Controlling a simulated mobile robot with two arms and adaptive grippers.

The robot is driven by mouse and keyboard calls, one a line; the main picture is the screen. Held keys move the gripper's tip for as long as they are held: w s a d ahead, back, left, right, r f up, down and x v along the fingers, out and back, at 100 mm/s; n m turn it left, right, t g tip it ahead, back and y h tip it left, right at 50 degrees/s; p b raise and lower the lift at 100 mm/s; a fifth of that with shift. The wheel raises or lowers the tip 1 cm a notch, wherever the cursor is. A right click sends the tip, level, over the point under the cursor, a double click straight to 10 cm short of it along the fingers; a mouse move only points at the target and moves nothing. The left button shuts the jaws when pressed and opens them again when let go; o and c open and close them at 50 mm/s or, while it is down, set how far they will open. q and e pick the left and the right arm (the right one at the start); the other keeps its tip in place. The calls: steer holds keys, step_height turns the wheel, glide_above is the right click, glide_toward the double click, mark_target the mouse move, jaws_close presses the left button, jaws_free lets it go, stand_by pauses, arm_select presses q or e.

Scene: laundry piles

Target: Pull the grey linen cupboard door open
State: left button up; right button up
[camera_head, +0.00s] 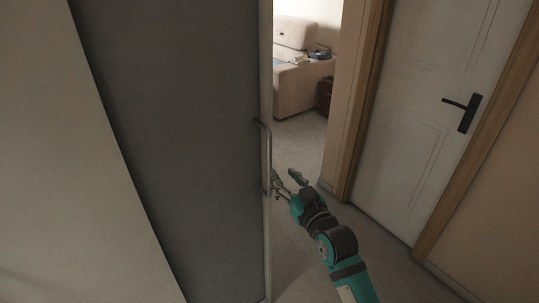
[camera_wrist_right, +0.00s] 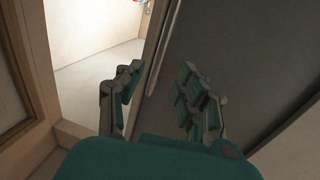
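The grey linen cupboard door (camera_head: 180,140) fills the left middle of the head view and stands upright. A long metal bar handle (camera_head: 266,155) runs vertically along its right edge. My right gripper (camera_head: 287,177) is just right of the handle's lower end, with its fingers spread. In the wrist view, the right gripper's (camera_wrist_right: 160,85) two teal-padded fingers are wide apart, with the grey door (camera_wrist_right: 230,60) beyond them and nothing seen held. I cannot tell whether a finger touches the handle. My left gripper is not in view.
A white door (camera_head: 440,100) with a black lever handle (camera_head: 463,110) and wooden frame stands on the right. A pale sofa (camera_head: 300,75) shows through the opening at the back. The floor (camera_head: 305,140) between is clear. A pale panel (camera_head: 70,170) is at the left.

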mark_target(270, 160)
steer(key=p+x, duration=0.1)
steer(key=x, duration=0.8)
steer(key=shift+w+a, duration=0.15)
steer(key=shift+w, duration=0.1)
jaws_close()
steer(key=shift+w+f, duration=0.1)
steer(key=shift+f, duration=0.1)
